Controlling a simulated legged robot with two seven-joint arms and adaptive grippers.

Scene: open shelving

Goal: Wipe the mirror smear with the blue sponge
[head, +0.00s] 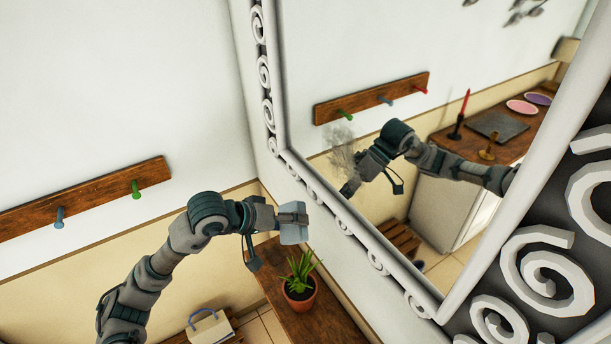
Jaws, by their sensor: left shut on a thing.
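The pale blue sponge (293,236) is in my left gripper (291,217), which is shut on it. The gripper reaches in from the left and holds the sponge in front of the mirror's left frame edge, above the potted plant. The mirror (345,85) fills the right half of the head view. A grey, streaky smear (342,145) shows on the left part of its glass. The sponge appears apart from the glass, below and left of the smear. The reflection of my arm shows beside the smear. My right gripper is not in view.
A potted plant (299,292) stands on a wooden shelf (318,325) just below my left gripper. A white scrolled frame (267,75) borders the mirror. A wooden peg rack (88,200) is on the left wall. A bag (210,328) sits low at the bottom.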

